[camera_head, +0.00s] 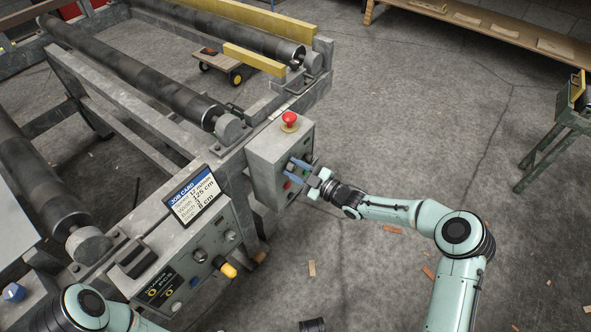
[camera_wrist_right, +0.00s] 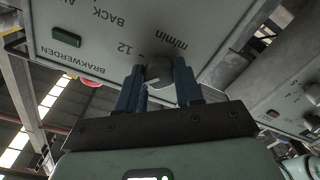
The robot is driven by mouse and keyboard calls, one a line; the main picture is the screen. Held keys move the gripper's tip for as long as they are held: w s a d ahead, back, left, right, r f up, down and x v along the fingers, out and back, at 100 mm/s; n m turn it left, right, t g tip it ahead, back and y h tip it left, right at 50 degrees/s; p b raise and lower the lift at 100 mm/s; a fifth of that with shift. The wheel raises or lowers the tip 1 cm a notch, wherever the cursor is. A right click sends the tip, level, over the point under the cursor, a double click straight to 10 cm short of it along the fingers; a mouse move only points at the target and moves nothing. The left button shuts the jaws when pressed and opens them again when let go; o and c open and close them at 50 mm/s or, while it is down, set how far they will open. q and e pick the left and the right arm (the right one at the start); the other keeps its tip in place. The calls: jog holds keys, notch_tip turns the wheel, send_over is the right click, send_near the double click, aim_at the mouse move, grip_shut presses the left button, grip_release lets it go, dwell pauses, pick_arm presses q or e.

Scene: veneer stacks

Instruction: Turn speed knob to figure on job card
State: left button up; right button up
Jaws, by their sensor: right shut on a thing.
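The speed knob (camera_wrist_right: 158,72) is a small grey dial with a pale pointer line on a grey control box (camera_head: 263,163). In the wrist view, "12" and "m/min" are printed beside it, upside down. My right gripper (camera_head: 299,169) has its blue fingers on either side of the knob and is shut on it. In the head view the fingers largely hide the knob.
A red emergency button (camera_head: 289,119) stands on top of the control box. A lower panel with knobs and a yellow-and-black handle (camera_head: 225,267) is to its left. Long dark rollers (camera_head: 145,70) lie behind. The floor to the right is mostly clear, with scattered wood chips.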

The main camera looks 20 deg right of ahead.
jog(key=shift+m, duration=0.9)
jog(key=m, duration=0.2)
jog(key=shift+m, duration=1.6)
pick_arm(q)
jog(key=shift+w+a+f, duration=0.25)
jog(key=shift+w+f, duration=0.05)
jog(key=shift+w, duration=0.1)
pick_arm(e)
jog(key=shift+w+d+m, duration=0.1)
jog(key=shift+m, duration=1.3)
jog(key=o, duration=1)
jog(key=shift+o, duration=0.2)
pick_arm(q)
jog(key=shift+g+h, duration=0.3)
jog(key=shift+g, duration=0.1)
jog(key=s+r, duration=0.1)
jog(key=s+d+p, duration=0.1)
jog(key=s+d+r+p, duration=0.1)
jog(key=shift+s+r, duration=0.35)
pick_arm(e)
jog(key=v, duration=1.3)
jog(key=shift+s+d, duration=0.15)
jog(key=shift+s, duration=0.05)
